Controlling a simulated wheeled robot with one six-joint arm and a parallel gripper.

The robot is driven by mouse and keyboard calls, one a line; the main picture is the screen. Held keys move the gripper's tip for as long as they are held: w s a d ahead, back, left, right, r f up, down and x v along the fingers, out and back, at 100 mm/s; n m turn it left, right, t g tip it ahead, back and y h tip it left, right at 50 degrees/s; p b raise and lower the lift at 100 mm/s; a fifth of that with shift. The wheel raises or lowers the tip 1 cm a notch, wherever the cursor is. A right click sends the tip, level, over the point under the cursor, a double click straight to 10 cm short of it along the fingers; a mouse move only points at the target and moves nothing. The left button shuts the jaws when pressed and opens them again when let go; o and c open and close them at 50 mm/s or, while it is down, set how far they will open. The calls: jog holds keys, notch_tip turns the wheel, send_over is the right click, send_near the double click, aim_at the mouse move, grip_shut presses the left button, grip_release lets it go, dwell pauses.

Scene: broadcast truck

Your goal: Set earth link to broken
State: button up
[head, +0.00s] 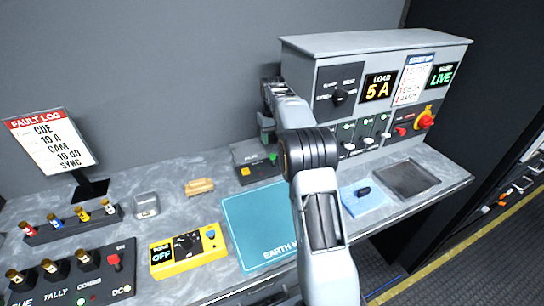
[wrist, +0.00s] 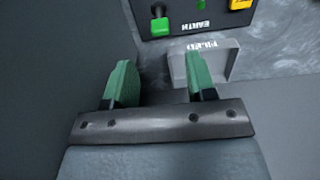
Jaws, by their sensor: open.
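The earth link box (head: 252,155) is a dark box at the back of the bench, left of my arm in the head view. It has a yellow square and a green knob (head: 273,159). In the wrist view the box's dark face (wrist: 178,24) shows upside down with the word EARTH, the green knob (wrist: 160,24), a small green light and part of a yellow piece. My gripper (wrist: 161,80) is open and empty, its green fingers apart and short of the knob. In the head view the gripper (head: 266,126) is partly hidden by my arm, above and behind the box.
A grey labelled tray (wrist: 230,65) lies by the right finger. A teal earth mat (head: 250,215) lies in front of the box, a yellow tester (head: 187,250) to its left. A tall console (head: 345,60) stands at right, a fault log sign (head: 50,142) at left.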

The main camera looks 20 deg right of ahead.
aim_at(273, 159)
notch_tip(273, 159, down, 8)
jog(key=shift+f, duration=0.1)
dwell(0.4)
jog(key=shift+c, duration=0.5)
